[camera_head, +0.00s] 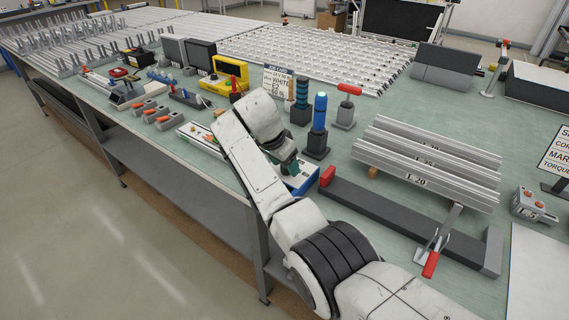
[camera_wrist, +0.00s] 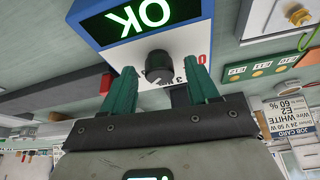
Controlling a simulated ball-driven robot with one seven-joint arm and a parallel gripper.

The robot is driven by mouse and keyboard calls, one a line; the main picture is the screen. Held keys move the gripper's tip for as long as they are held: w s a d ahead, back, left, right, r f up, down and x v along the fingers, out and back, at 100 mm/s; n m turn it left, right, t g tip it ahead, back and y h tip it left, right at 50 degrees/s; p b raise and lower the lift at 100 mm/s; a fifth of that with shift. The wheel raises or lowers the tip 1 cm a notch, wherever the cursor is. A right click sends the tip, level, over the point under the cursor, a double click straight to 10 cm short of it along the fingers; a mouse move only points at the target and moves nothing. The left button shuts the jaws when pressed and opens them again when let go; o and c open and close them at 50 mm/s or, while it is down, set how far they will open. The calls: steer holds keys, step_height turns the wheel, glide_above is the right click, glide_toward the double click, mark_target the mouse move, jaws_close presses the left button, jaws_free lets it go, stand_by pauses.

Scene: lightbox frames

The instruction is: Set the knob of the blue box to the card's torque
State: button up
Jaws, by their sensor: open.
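The blue box (camera_head: 304,184) stands near the front edge of the bench, partly hidden by my arm. In the wrist view the blue box (camera_wrist: 150,52) appears upside down. Its dark display (camera_wrist: 137,18) shows green "OK". Its black knob (camera_wrist: 158,66) sits on the white face, between and beyond my fingertips. My gripper (camera_wrist: 160,74) is open, with its two green fingers apart on either side of the knob; I cannot tell whether they touch it. A card (camera_head: 560,150) at the right edge shows "TORQUE", cut off by the frame. The knob's setting is not readable.
A job card (camera_head: 278,80) reading "WHITE" stands behind my wrist; it also shows in the wrist view (camera_wrist: 288,118). Dark-based posts (camera_head: 318,135) stand close to the right of my gripper. Aluminium profiles (camera_head: 425,165) and a red-ended dark rail (camera_head: 400,215) lie further right.

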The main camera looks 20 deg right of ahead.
steer(key=v, duration=1)
steer(key=shift+b, duration=0.35)
steer(key=shift+a, duration=0.1)
